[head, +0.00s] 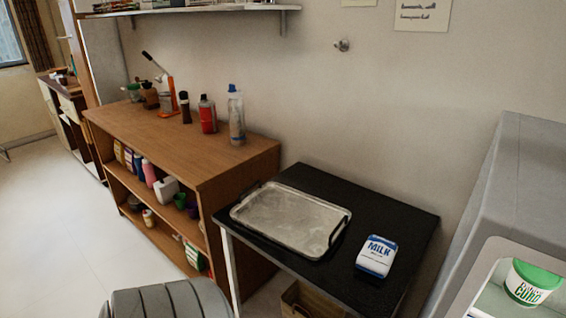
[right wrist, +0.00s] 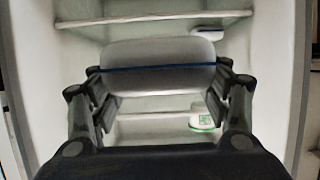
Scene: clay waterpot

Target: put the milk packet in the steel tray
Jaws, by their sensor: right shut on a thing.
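A white and blue milk packet (head: 376,256) lies flat on the black table, just right of the steel tray (head: 287,222), apart from it. The tray is empty, with dark handles. In the right wrist view my right gripper (right wrist: 160,82) is shut on a pale, rounded packet (right wrist: 158,58) with a blue line across it. Its label is hidden, so I cannot tell if it is another milk packet. It is held in front of the open, shelved fridge (right wrist: 150,22). Neither gripper shows in the head view.
The grey fridge (head: 536,170) stands right of the table (head: 330,185). A curd tub with a green lid (head: 530,283) sits inside it. A wooden shelf unit (head: 190,150) with bottles stands left of the table. A wall shelf (head: 190,10) hangs above.

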